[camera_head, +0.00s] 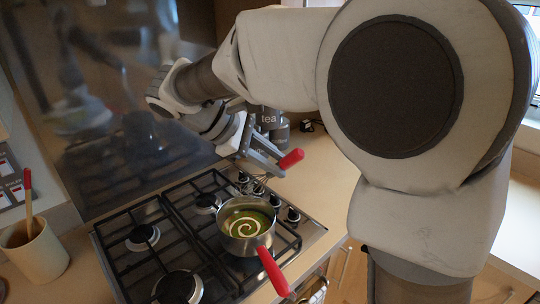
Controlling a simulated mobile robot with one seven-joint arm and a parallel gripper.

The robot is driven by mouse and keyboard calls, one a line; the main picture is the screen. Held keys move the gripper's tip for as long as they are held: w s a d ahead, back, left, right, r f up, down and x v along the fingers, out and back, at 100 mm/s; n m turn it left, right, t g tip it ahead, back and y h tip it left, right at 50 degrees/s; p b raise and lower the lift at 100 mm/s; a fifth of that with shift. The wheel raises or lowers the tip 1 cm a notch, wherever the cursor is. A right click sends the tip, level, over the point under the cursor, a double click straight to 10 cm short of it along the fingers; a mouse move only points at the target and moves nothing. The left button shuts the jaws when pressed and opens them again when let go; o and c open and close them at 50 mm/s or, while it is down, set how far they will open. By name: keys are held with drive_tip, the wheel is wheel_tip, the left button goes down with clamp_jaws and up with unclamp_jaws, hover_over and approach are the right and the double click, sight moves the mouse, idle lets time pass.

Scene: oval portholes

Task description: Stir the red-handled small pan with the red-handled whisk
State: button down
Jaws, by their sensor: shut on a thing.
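The small pan (233,238) sits on the front right of the gas hob. Its red handle (272,271) points toward the hob's front edge. It holds green liquid with a pale swirl. My gripper (263,160) is above and behind the pan, shut on the whisk. The whisk's red handle (291,159) sticks out to the right of the fingers, tilted. Thin wires show dimly below the gripper near the pan's far rim; I cannot tell whether they are inside the pan.
The gas hob (143,238) has black grates and several knobs along its right side. A cream crock (36,254) with a red-handled utensil (28,190) stands at the left. A canister marked "tea" (268,120) is behind my gripper. The counter right of the hob looks clear.

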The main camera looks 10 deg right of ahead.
sight(261, 178)
wheel_tip(261, 178, down, 10)
drive_tip(key=b, duration=0.5)
drive_tip(key=shift+r, duration=0.15)
